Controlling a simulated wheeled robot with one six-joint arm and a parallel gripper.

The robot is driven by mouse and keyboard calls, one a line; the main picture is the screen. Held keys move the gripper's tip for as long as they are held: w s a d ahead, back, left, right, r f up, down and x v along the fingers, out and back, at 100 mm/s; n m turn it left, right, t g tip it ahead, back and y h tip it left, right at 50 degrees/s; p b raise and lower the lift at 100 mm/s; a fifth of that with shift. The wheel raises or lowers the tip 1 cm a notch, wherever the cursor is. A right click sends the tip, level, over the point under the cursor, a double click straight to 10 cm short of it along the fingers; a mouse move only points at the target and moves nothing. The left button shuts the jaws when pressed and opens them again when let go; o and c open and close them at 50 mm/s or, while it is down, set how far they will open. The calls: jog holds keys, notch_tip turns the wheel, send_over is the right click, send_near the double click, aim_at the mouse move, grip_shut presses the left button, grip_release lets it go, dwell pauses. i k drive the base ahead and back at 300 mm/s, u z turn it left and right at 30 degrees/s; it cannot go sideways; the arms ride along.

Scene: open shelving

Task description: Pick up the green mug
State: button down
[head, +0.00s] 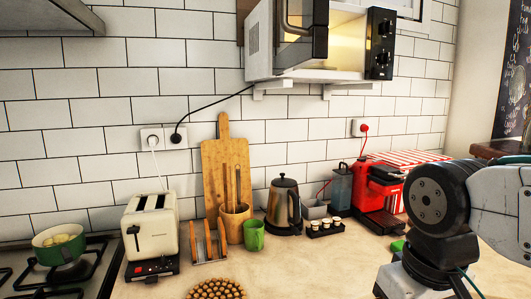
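The green mug (254,236) stands upright on the countertop, just left of the kettle. It is right beside a wooden utensil cup (233,228), which stands close on its left. Only part of my arm shows, at the right side of the head view. The arm is well to the right of the mug. My gripper's fingers are not in the picture.
A kettle (284,204), spice rack (326,229) and red coffee machine (378,194) stand to the right. A wooden rack (208,246) and toaster (152,232) stand left.

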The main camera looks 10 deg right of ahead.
aim_at(254, 230)
jog(key=z, duration=3.45)
jog(key=k, duration=1.2)
jog(key=u, duration=2.05)
jog(key=i, duration=0.5)
jog(key=z, duration=0.05)
